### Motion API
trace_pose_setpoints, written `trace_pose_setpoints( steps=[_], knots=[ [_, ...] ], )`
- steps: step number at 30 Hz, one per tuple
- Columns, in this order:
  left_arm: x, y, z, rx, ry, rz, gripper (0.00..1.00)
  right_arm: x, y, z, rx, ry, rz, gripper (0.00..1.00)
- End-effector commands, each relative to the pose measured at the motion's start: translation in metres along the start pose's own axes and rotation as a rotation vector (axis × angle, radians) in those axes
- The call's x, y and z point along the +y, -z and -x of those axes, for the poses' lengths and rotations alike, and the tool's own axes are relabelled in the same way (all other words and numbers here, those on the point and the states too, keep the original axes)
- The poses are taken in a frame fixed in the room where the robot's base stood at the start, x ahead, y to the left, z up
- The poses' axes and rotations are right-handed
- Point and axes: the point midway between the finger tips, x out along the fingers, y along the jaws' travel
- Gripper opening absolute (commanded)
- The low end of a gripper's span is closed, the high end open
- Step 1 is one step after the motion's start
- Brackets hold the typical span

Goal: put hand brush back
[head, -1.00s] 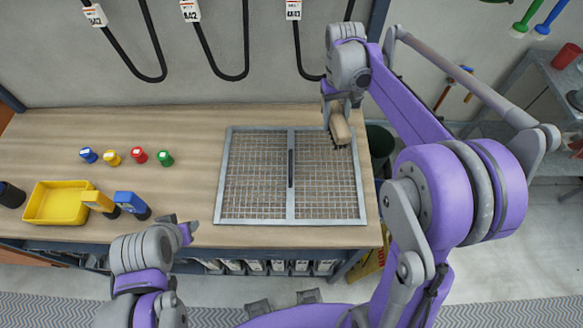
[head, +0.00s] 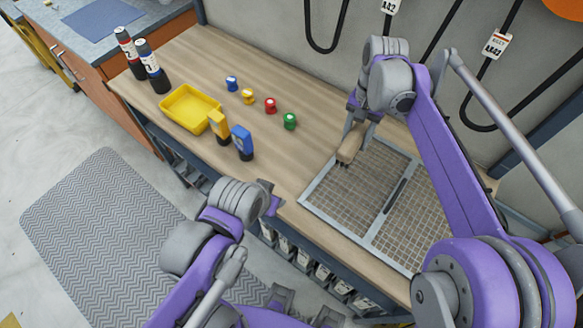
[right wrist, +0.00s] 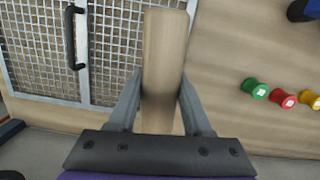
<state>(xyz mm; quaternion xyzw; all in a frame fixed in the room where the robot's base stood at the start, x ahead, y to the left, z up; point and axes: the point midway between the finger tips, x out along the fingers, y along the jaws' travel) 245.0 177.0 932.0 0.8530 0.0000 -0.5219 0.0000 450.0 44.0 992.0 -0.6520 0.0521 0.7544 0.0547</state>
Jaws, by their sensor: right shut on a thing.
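The hand brush (head: 349,151) has a pale wooden body and short dark bristles underneath. My right gripper (head: 356,132) is shut on it and holds it over the far left corner of the metal grate (head: 320,197). In the right wrist view the brush (right wrist: 163,60) points away between the fingers, beside the grate (right wrist: 105,50). I cannot tell the height of the bristles above the surface. My left gripper (head: 270,200) is in front of the workbench (head: 285,165), away from the brush; its jaws are not clear.
A yellow tray (head: 172,122), a yellow tool (head: 218,126) and a blue tool (head: 242,142) stand left of the grate. Two dark bottles (head: 152,66) stand at the bench's far left. Wood between knobs and grate is bare.

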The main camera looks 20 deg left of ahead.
Motion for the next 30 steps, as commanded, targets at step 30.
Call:
trace_pose_setpoints(
  steps=[30],
  knots=[
    [0.000,-0.017,-0.018,-0.013,0.000,0.000,0.44,-0.157,-0.099,-0.067,-0.008,0.020,-0.087,0.00]
  ],
)
